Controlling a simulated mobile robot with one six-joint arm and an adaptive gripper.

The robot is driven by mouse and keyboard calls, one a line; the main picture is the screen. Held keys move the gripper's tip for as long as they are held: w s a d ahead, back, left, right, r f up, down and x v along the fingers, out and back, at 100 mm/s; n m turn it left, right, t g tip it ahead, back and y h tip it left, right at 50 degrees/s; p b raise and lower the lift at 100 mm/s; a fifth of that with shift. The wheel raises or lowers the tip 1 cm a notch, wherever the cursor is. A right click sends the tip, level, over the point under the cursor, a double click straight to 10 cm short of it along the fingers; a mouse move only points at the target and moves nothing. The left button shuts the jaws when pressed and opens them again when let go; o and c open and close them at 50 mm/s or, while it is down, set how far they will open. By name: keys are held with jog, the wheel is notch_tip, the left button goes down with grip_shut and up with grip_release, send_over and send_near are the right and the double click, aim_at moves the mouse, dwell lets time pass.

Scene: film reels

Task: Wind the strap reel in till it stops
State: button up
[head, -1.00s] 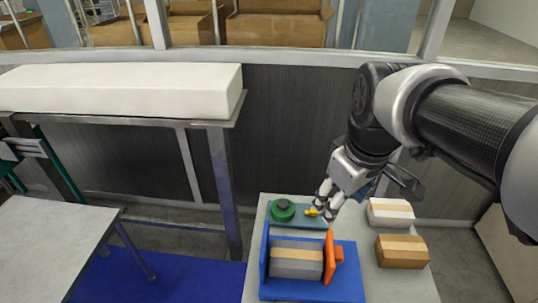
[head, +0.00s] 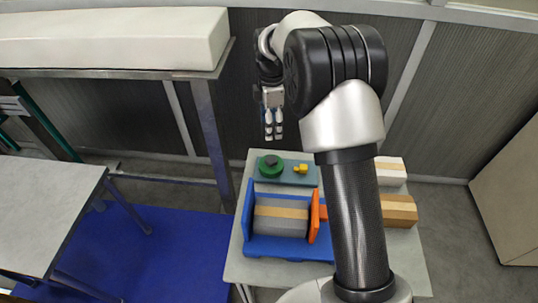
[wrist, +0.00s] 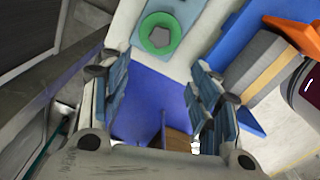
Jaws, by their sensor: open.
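The strap reel is a grey drum with a tan band (head: 281,212), set in a blue frame (head: 262,247) on the small table. An orange crank part (head: 316,215) stands at its right side. In the wrist view the drum (wrist: 249,65), blue frame (wrist: 232,45) and orange part (wrist: 291,33) show at the upper right. My gripper (head: 273,135) is open and empty, pointing down above and behind the table's back edge. It is apart from the reel. In the wrist view its fingers (wrist: 150,78) are spread.
Behind the reel, a teal plate (head: 297,178) carries a green round knob (head: 270,167) and a yellow piece (head: 300,168). A white block (head: 391,170) and a tan-brown block (head: 399,210) are at the right, partly behind my arm. A grey table (head: 40,210) stands left.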

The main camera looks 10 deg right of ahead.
aim_at(271, 159)
notch_tip(271, 159, down, 16)
jog(key=b, duration=0.4)
jog(key=shift+r, duration=0.25)
jog(key=c, duration=1.1)
